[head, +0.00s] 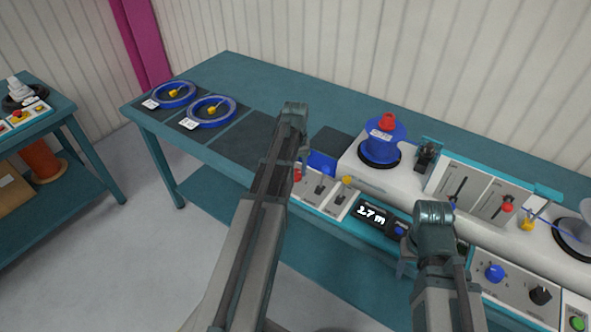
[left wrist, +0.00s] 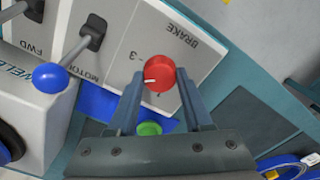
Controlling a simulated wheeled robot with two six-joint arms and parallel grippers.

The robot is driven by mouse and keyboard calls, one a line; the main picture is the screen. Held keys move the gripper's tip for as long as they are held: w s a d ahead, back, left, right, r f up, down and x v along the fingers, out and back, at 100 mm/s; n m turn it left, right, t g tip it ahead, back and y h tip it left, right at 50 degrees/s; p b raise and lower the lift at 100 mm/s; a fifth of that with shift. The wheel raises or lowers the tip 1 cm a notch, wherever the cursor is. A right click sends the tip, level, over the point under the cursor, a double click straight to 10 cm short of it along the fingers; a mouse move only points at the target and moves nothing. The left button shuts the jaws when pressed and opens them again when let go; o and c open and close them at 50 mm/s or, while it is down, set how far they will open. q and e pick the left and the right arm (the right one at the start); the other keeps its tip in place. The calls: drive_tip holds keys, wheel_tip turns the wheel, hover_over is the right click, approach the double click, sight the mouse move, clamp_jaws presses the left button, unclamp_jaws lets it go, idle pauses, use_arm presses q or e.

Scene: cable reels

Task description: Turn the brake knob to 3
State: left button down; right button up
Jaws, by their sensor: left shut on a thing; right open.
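The red brake knob (left wrist: 160,73) sits between the two fingers of my left gripper (left wrist: 160,85) in the left wrist view, which is shut on it. A white pointer mark on the knob points left and slightly down in that view. The printed "3" (left wrist: 132,57) is up and left of the knob, just above the pointer's direction; "BRAKE" reads upside down. Other scale numbers are hidden. In the head view the knob (head: 297,174) shows beside my left gripper (head: 300,160). My right arm's wrist is over the front of the machine; its fingers are mostly hidden.
Levers (head: 320,186) stand right of the knob, and a display (head: 371,215) reads 2.7 m. A blue reel (head: 381,148) sits on the machine. Two blue cable rings (head: 211,111) lie at the table's left. A green button (left wrist: 149,128) is close to my left fingers.

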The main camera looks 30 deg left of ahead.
sight(296, 172)
use_arm(q)
drive_tip(key=m, duration=0.3)
drive_tip(key=shift+m, duration=2.1)
drive_tip(key=shift+c, duration=1.6)
unclamp_jaws()
drive_tip(key=shift+r, duration=0.15)
wheel_tip(296, 172, up, 14)
drive_tip(key=p, duration=1.3)
drive_tip(key=shift+f+p, duration=0.25)
drive_tip(key=shift+p, duration=0.15)
